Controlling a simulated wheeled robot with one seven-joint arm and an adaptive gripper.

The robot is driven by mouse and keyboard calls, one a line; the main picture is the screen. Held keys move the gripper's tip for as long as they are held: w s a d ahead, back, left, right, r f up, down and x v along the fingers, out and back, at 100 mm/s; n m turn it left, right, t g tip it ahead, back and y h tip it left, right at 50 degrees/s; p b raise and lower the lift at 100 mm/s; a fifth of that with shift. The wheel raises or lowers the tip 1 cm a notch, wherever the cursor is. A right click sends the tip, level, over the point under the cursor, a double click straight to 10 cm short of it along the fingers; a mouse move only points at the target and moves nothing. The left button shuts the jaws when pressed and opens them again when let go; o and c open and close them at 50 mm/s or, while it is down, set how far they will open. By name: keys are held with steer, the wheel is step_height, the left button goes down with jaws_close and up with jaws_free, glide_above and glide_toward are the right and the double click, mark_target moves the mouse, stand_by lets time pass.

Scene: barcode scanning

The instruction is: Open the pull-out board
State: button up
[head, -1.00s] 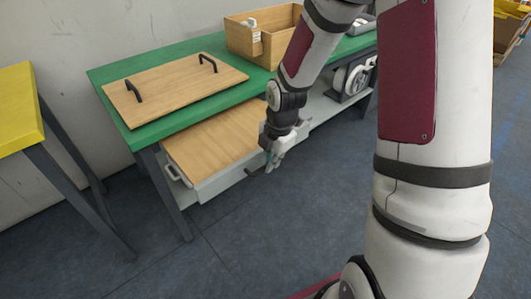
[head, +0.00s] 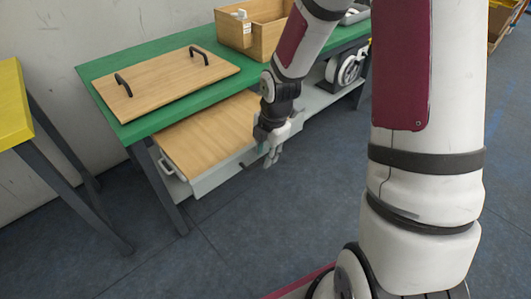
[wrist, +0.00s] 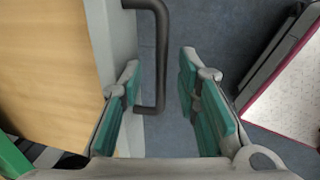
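The pull-out board (head: 207,132) is a wooden panel with a light grey front, under the green tabletop. It sticks out past the table's front edge. Its black bar handle (head: 246,164) is on the front face. In the wrist view, the board (wrist: 50,60) is on the left, and the handle (wrist: 162,50) reaches between my fingers. My gripper (head: 269,160) points down just in front of the board's front. In the wrist view, my gripper (wrist: 160,75) is open, with its green-padded fingers apart on either side of the handle. The handle's contact with the left finger is unclear.
The green table (head: 105,70) carries a wooden panel with two black handles (head: 165,82) and a wooden box (head: 262,38). A yellow table (head: 14,105) stands at the left. The blue-grey floor (head: 240,235) in front is clear.

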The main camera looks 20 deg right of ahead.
step_height(320, 180, up, 11)
steer(key=s, duration=0.2)
steer(key=shift+d+r, duration=0.15)
steer(key=shift+d, duration=0.2)
steer(key=shift+s+r, duration=0.1)
steer(key=s+a+r+m, duration=0.1)
steer(key=s+r+m, duration=0.3)
steer(key=s+m, duration=0.45)
steer(key=s+a+r+m+g, duration=0.15)
steer(key=s+r+m, duration=0.35)
steer(key=s, duration=0.6)
steer(key=s+a+r+m, duration=0.2)
steer(key=s+r+m, duration=0.1)
steer(key=s+m, duration=0.6)
step_height(320, 180, up, 25)
steer(key=s+t+p, duration=0.1)
steer(key=t+p, duration=0.2)
steer(key=p, duration=2)
steer(key=shift+d+n+t+h+p, duration=0.25)
steer(key=shift+n+t+h+p, duration=0.1)
steer(key=shift+h, duration=0.05)
